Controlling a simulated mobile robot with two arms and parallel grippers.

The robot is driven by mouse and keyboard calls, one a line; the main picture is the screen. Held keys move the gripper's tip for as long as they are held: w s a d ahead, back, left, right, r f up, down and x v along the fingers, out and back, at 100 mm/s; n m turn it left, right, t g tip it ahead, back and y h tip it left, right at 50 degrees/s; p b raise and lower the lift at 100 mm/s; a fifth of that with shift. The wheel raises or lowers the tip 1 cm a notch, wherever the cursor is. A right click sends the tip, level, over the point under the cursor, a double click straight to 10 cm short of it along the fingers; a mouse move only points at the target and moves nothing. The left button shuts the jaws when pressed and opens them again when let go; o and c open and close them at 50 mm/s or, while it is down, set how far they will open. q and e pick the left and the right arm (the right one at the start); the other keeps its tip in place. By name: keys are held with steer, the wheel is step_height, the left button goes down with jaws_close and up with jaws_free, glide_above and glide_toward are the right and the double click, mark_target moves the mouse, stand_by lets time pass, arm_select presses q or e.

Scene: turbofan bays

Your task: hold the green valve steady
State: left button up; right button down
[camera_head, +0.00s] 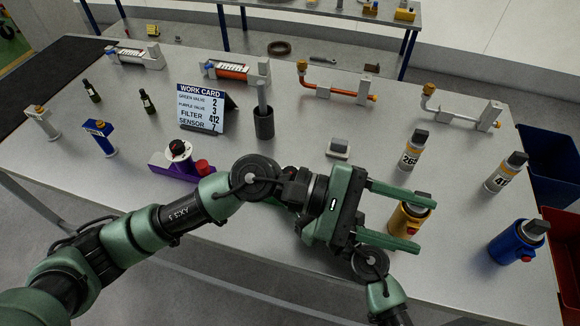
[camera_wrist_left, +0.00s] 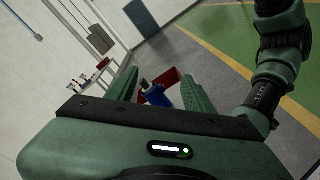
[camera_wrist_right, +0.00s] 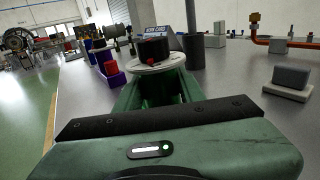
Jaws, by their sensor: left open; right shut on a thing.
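My right gripper (camera_wrist_right: 160,88) is shut on the green valve in the right wrist view. The valve's white dial disc (camera_wrist_right: 158,66) with a dark, red-marked knob shows above the fingers. Its green body is mostly hidden between them. In the head view my left arm hides the right gripper and the green valve. My left gripper (camera_head: 408,217) is open and empty, pointing right above the table near the yellow unit (camera_head: 408,218). The left wrist view also shows the left gripper (camera_wrist_left: 160,85), with the blue unit (camera_wrist_left: 158,95) beyond its fingers.
The work card (camera_head: 202,108) reads green valve 2, purple valve 3. A dark cup (camera_head: 264,123), labelled bottles (camera_head: 412,150) and a grey block (camera_head: 339,147) stand nearby. A red bin (camera_head: 565,240) is at the right edge.

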arm_select(q)
steer(key=w+a+f+m+t+y, duration=0.1)
steer(key=w+a+f+m+y, duration=0.4)
steer(key=y, duration=0.5)
steer(key=w+a+r+m+t+y, duration=0.2)
steer(key=w+a+r+t+y, duration=0.35)
steer(key=w+a, duration=0.65)
steer(key=shift+g+y, duration=0.45)
steer(key=shift+g, duration=0.1)
steer(key=f, duration=0.9)
steer(key=shift+d+f, duration=0.25)
steer(key=shift+f, duration=0.1)
steer(key=shift+n, duration=0.3)
jaws_close()
